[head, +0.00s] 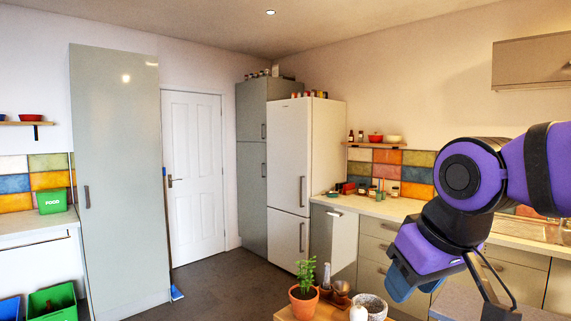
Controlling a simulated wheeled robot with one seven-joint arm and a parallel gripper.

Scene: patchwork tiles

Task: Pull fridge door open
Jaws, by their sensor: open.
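The fridge (289,150) is a tall white unit against the back wall, left of the worktop. It has an upper door with a vertical handle (305,181) and a lower door with a handle (302,237). Both doors look shut. My gripper (492,299) is at the lower right in the head view, in the foreground, on the end of my purple arm. Its dark fingers are partly cut off by the frame's bottom edge. It is open, well to the right of the fridge and apart from it.
A cabinet door (343,243) stands ajar beside the fridge, under the worktop (390,207). A small table (325,312) with a potted plant (304,285) and bowls stands in front. Dark floor (225,278) is clear before the fridge. A tall grey cabinet (118,180) stands left.

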